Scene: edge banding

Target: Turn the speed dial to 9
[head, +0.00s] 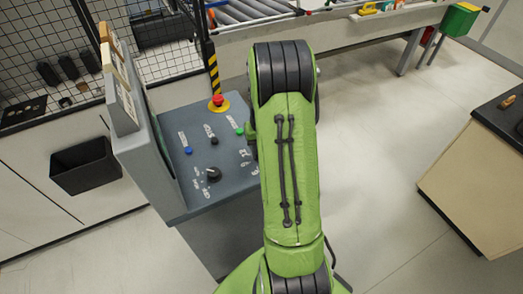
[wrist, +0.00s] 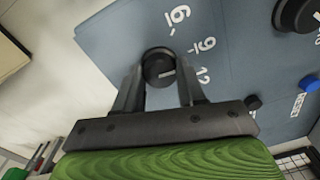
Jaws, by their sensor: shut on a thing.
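The speed dial (wrist: 158,66) is a round black knob on the blue-grey control panel (head: 198,205), with white numbers 6, 9 and 12 beside it in the wrist view. My gripper (wrist: 160,78) is shut on the dial, with one finger on each side of it. A short white mark on the dial's face points right, toward the side of 9 and 12; I cannot tell exactly which number it meets. In the head view my green arm hides the dial and gripper, and only some white numbers show beside the arm.
Another black knob (head: 213,174) sits on the panel, also seen in the wrist view (wrist: 298,14). A blue button (head: 188,150), a green button (head: 239,131) and a red emergency stop (head: 218,99) are near. An upright grey housing (head: 140,130) borders the panel's left.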

